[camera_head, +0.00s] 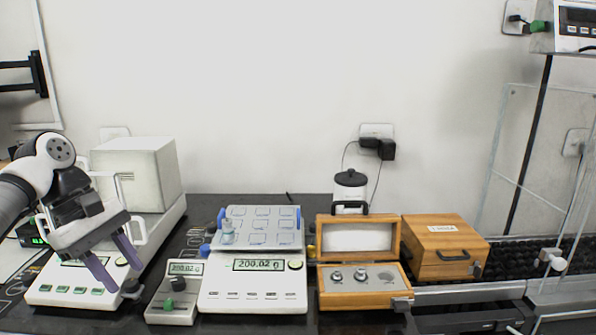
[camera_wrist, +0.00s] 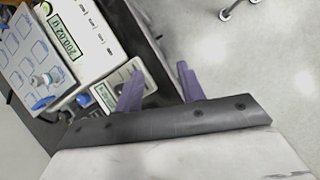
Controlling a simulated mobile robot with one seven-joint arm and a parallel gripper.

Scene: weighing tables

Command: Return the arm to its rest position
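My gripper (camera_head: 114,262) is at the left of the head view, raised in front of the left balance (camera_head: 75,295). Its two purple fingers are apart with nothing between them. In the wrist view my gripper (camera_wrist: 158,85) also shows spread, empty fingers, with the table's front edge and the floor beyond them. My white arm comes in from the left edge of the head view. No held object shows in either view.
The middle scale (camera_head: 252,288) reads 200.02 g, with a small weight (camera_head: 227,236) on its tray. A small display unit (camera_head: 174,303) stands beside it. An open wooden weight box (camera_head: 340,297) and a closed wooden box (camera_head: 440,247) stand to the right.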

